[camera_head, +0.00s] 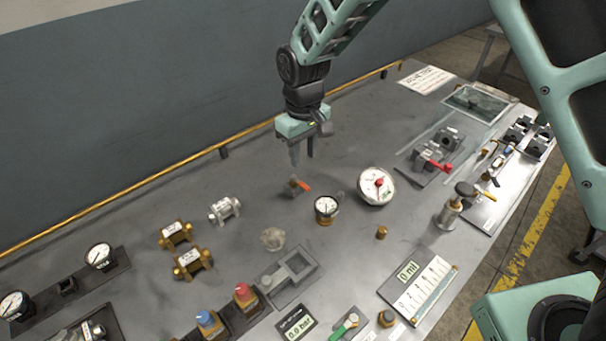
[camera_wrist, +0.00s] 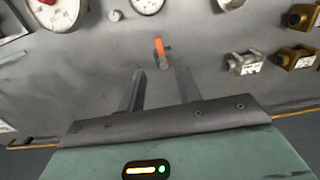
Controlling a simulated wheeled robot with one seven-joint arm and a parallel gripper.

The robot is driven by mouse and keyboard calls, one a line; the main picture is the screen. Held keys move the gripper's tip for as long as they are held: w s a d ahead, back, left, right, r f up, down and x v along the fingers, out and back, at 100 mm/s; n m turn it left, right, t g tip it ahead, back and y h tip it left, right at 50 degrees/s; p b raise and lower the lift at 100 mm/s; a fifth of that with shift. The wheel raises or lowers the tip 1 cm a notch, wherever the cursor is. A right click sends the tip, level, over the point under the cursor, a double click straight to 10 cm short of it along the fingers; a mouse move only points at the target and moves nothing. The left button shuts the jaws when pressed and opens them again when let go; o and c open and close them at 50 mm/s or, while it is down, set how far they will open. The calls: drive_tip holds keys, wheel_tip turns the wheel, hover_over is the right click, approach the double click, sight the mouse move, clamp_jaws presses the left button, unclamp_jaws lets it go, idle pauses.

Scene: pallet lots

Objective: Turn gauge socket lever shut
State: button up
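A small socket with an orange lever (camera_head: 304,186) stands on the grey bench top, left of a small dial gauge (camera_head: 326,208). The orange lever also shows in the wrist view (camera_wrist: 159,46), just beyond the fingertips and between their lines. My gripper (camera_head: 302,158) points down above the bench, just behind the lever. In the wrist view my gripper (camera_wrist: 160,70) is open, with a clear gap between the fingers and nothing in it. The fingers look apart from the lever. I cannot tell the exact height between them.
A larger white gauge (camera_head: 376,186) with a red centre stands to the right. A silver fitting (camera_head: 224,209) and brass fittings (camera_head: 176,233) lie to the left. A red-handled valve (camera_head: 434,163) is further right. A yellow rail (camera_head: 180,164) runs along the back edge. Bare bench surrounds the lever's left side.

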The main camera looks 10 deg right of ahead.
sight(304, 185)
wheel_tip(304, 185, down, 9)
drive_tip(key=shift+r+p, duration=0.1)
drive_tip(key=shift+p, duration=0.8)
clamp_jaws()
